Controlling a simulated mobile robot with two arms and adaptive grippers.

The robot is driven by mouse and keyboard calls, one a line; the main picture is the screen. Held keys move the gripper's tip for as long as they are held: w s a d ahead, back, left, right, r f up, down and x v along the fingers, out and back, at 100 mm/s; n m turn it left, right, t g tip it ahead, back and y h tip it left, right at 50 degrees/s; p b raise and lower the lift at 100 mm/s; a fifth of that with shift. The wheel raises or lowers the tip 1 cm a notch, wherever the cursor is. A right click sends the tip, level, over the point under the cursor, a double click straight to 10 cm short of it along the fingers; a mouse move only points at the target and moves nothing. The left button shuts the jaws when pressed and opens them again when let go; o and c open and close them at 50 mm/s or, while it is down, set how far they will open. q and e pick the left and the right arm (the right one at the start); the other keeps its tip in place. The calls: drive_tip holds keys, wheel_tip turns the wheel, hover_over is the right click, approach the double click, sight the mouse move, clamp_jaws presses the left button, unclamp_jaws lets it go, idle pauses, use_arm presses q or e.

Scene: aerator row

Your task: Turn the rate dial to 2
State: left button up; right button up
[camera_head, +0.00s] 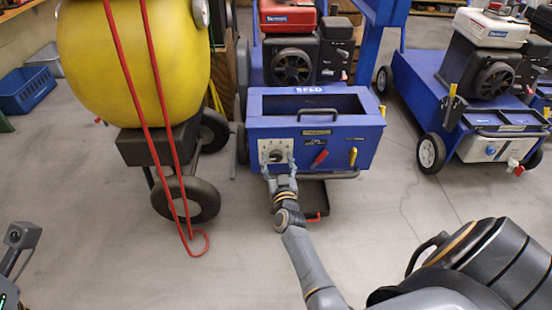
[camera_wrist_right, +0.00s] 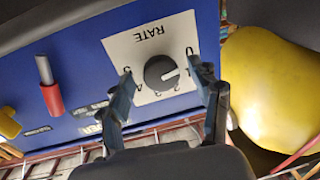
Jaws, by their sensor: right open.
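The rate dial (camera_wrist_right: 161,73) is a dark round knob on a white plate marked RATE (camera_wrist_right: 150,46), on the front of a blue seeder box (camera_head: 345,133). In the right wrist view the plate appears upside down. A light mark on the knob points right in that view, roughly toward the 1; the exact setting is hard to read. My right gripper (camera_head: 279,164) is open in front of the plate, with one finger on each side of the knob and apart from it. The fingers partly cover the plate's edges.
A red lever (camera_head: 320,157) and a yellow lever (camera_head: 353,156) sit right of the dial in the head view. A yellow tank (camera_head: 135,60) on wheels with a red hose stands to the left. Another blue machine (camera_head: 425,85) stands right.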

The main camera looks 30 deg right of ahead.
drive_tip(key=shift+c, duration=0.2)
drive_tip(key=c, duration=1.1)
drive_tip(key=shift+c, duration=0.2)
drive_tip(key=shift+m, duration=0.4)
drive_tip(key=m, duration=0.3)
drive_tip(key=shift+m, duration=0.4)
drive_tip(key=m+h, duration=0.1)
drive_tip(key=m, duration=0.2)
drive_tip(key=shift+m, duration=0.4)
drive_tip(key=m, duration=0.2)
drive_tip(key=m+b, duration=0.1)
drive_tip(key=m, duration=0.1)
drive_tip(key=shift+w+a+f+m+h, duration=0.1)
drive_tip(key=shift+a+m+h, duration=0.05)
drive_tip(key=shift+m+h, duration=0.2)
drive_tip(key=shift+m+b, duration=0.3)
drive_tip(key=shift+m, duration=1.55)
drive_tip(key=shift+h, duration=0.25)
